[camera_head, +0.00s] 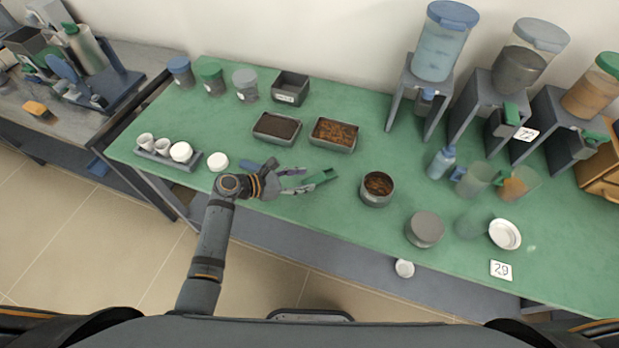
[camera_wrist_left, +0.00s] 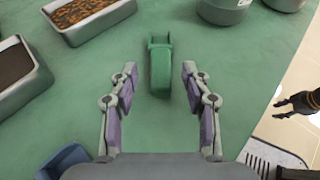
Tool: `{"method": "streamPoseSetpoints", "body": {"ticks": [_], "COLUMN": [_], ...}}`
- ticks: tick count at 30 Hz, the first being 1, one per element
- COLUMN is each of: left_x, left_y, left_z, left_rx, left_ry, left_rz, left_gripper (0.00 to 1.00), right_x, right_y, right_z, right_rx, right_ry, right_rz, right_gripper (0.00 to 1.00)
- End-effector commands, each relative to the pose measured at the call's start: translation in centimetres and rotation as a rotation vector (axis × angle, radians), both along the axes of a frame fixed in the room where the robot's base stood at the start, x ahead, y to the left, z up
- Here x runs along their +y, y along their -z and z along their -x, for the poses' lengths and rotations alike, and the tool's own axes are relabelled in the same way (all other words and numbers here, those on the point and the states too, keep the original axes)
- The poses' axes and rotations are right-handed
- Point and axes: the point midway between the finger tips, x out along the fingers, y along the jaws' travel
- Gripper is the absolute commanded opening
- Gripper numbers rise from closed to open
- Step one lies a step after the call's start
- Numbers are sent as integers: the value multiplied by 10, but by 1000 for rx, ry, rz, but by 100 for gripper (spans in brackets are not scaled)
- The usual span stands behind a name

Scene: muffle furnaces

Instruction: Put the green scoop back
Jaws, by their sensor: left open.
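The green scoop (camera_head: 320,180) lies on the green table top, just right of my left gripper (camera_head: 293,180). In the left wrist view the scoop (camera_wrist_left: 160,65) points away from me, with its near end between the two fingertips. My left gripper (camera_wrist_left: 160,85) is open, with green table visible on both sides of the scoop, so the fingers do not touch it. A dark gripper, seemingly my right one (camera_wrist_left: 298,104), shows at the right edge of the wrist view, over the floor; its jaw state is unclear.
Two filled trays (camera_head: 277,128) (camera_head: 333,134) stand behind the scoop. A round bowl of brown pieces (camera_head: 377,188) is to its right, with a grey lidded tin (camera_head: 425,229) beyond. A blue item (camera_wrist_left: 62,162) lies near the left finger. Dispensers on stands (camera_head: 440,50) line the back right.

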Motion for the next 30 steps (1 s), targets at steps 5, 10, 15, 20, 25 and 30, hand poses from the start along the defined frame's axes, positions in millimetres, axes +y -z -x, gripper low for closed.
{"method": "streamPoseSetpoints", "body": {"ticks": [5, 10, 15, 20, 25, 30], "left_x": [39, 63, 72, 73, 73, 73], "left_y": [-16, -29, -36, -36, -36, -36], "left_z": [19, 31, 36, 37, 37, 37], "left_rx": [0, -1, 0, 1, 0, -1], "left_ry": [-1, 0, 1, 1, 0, 0], "left_rz": [-8, -5, 0, 1, 1, 0], "left_gripper": [48, 48, 48, 48, 48, 48], "right_x": [-1, -1, -1, -1, -1, -1], "right_y": [1, 2, 2, 2, 2, 2], "right_z": [0, 0, 0, 0, 0, 0], "right_rx": [0, 0, 0, 0, 0, 0], "right_ry": [-1, -1, -1, -1, -1, -1], "right_rz": [1, 2, 2, 2, 1, 1], "right_gripper": [40, 40, 40, 40, 40, 40]}}
